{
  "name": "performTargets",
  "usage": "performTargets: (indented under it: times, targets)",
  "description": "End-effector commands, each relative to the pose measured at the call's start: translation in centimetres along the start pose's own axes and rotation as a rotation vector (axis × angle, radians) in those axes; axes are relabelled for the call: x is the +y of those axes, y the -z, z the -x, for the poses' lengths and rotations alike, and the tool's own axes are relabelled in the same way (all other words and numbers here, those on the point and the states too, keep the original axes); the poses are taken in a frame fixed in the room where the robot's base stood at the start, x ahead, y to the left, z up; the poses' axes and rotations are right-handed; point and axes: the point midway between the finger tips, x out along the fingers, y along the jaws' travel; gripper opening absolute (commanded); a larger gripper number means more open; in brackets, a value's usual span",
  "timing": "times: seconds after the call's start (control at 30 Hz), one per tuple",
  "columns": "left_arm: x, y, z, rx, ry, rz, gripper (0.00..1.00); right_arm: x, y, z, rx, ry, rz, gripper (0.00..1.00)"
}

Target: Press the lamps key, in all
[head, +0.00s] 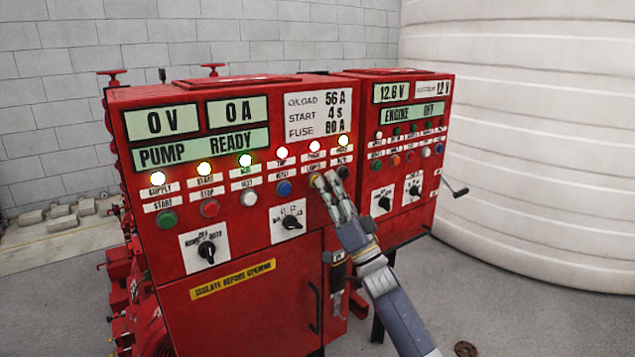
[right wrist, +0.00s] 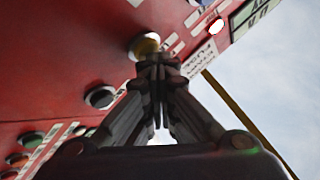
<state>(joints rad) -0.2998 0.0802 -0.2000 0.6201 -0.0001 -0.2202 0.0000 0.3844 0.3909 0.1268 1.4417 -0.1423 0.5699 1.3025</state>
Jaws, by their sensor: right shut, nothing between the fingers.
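The lamps key is a yellow push button (head: 317,180) at the right part of the lower button row on the red pump panel (head: 240,225). Its label above is small and partly blurred. My right gripper (head: 323,181) is shut and empty, with its fingertips at the yellow key and partly covering it. In the right wrist view the key (right wrist: 145,44) shows just beyond the closed fingertips (right wrist: 158,62). I cannot tell whether they touch or press it. The lamps above the button row (head: 245,160) glow. My left gripper is out of view.
Close by are a blue button (head: 284,188), a black button (head: 343,173) and a rotary switch (head: 291,222). The engine panel (head: 408,170) stands right of the pump panel. A large white tank (head: 530,140) stands behind it. The grey floor at lower right is mostly free.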

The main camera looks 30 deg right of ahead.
Motion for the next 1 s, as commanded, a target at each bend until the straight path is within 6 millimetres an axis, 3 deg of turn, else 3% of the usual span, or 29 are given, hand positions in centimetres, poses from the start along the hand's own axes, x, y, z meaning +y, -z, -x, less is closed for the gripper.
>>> performTargets:
  times: [0.7,1.0]
  targets:
    - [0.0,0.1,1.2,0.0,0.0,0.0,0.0,-1.0,1.0,1.3,-0.001,-0.001,0.001,0.0]
    - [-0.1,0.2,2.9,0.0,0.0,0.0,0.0,-2.5,2.5,3.3,-0.003,-0.002,0.0,0.0]
